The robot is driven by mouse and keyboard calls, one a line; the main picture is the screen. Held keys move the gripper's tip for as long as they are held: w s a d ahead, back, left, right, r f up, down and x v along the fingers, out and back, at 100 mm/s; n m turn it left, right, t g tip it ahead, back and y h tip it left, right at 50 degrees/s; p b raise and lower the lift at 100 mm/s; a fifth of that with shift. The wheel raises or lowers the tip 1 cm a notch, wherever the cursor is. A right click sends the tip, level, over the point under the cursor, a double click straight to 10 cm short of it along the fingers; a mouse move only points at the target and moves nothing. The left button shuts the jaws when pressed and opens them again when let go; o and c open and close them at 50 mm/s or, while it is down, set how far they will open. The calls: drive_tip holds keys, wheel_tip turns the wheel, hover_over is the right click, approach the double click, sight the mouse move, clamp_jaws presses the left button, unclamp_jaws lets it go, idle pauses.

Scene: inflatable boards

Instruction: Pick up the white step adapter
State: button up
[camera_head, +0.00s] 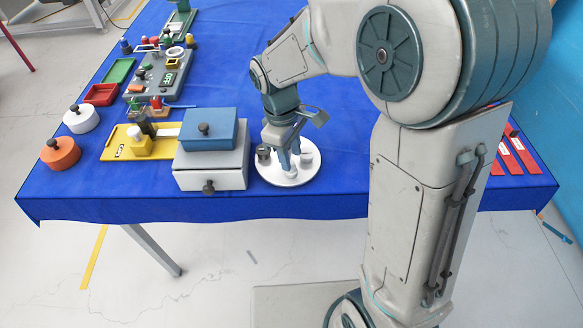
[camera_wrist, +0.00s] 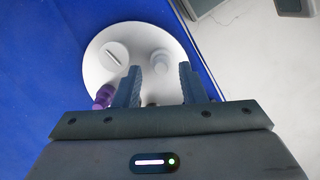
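A round white plate (camera_head: 262,173) lies near the table's front edge, and it also fills the upper middle of the wrist view (camera_wrist: 95,70). In the wrist view, a small white stepped piece (camera_wrist: 160,58), which looks like the step adapter, stands on the plate just past my fingertips. My gripper (camera_wrist: 158,78) is open, its two fingers apart and pointing down over the plate. In the head view my gripper (camera_head: 285,165) hides part of the plate; a white cylindrical piece (camera_head: 307,151) shows to its right. I cannot tell whether a finger touches anything.
A flat white disc (camera_wrist: 113,55) and a purple piece (camera_wrist: 103,95) are on the plate's left side in the wrist view. A dark-topped piece (camera_head: 263,153) shows left of my gripper. A blue box (camera_head: 207,135) on a white drawer box (camera_head: 222,172) stands close left.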

drive_tip(key=shift+s+d+f, duration=0.1)
drive_tip(key=shift+f, duration=1.75)
drive_tip(key=c, duration=0.7)
drive_tip(key=shift+c, duration=0.2)
drive_tip(key=shift+r, duration=0.15)
